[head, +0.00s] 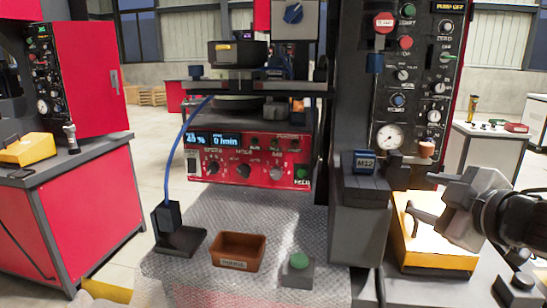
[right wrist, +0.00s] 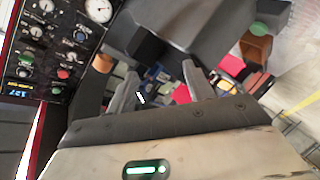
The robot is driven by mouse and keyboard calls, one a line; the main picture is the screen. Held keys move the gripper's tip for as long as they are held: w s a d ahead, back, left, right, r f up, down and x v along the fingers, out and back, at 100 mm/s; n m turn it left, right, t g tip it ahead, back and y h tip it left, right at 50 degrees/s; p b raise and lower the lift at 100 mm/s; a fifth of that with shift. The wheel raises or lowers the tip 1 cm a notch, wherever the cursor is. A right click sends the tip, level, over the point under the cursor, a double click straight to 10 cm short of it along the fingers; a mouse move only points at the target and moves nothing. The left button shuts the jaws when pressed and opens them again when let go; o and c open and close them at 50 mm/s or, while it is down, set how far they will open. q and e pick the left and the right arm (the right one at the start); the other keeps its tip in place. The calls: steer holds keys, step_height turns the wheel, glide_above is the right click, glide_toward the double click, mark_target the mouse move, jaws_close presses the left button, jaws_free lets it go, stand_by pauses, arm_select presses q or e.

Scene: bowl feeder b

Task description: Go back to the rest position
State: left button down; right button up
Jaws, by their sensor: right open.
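My right gripper (head: 412,200) reaches in from the right in the head view, in front of the yellow box and to the right of the grey M12 bin. Its jaws are apart. In the right wrist view the two fingers of the right gripper (right wrist: 160,88) stand apart, and I see nothing held between them. Blurred coloured items show beyond the fingers. My left gripper is not in view.
The red feeder unit (head: 248,160) stands in the middle. An orange-brown tray (head: 239,243) and a green button box (head: 298,268) sit on the textured plate before it. The M12 bin (head: 361,215) and yellow box (head: 432,258) are close to my right gripper.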

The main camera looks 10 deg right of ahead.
steer(key=a+f+m+g+y, duration=0.1)
steer(key=a+f, duration=0.2)
steer(key=f, duration=0.3)
steer(key=a+f+y, duration=0.1)
steer(key=a+f, duration=0.2)
steer(key=f, duration=0.2)
steer(key=s+a+f+m+g, duration=0.1)
steer(key=s+a+f+m, duration=0.3)
steer(key=f, duration=0.7)
steer(key=s+a+f+m+g, duration=0.1)
steer(key=s+a+f+m, duration=0.3)
steer(key=s+a+f, duration=0.3)
steer(key=s+f+p, duration=0.1)
steer(key=s+f, duration=0.3)
steer(key=s, duration=0.2)
steer(key=shift+s+a+f+g, duration=0.3)
steer(key=shift+a+f+g, duration=0.05)
steer(key=shift+f+g, duration=0.05)
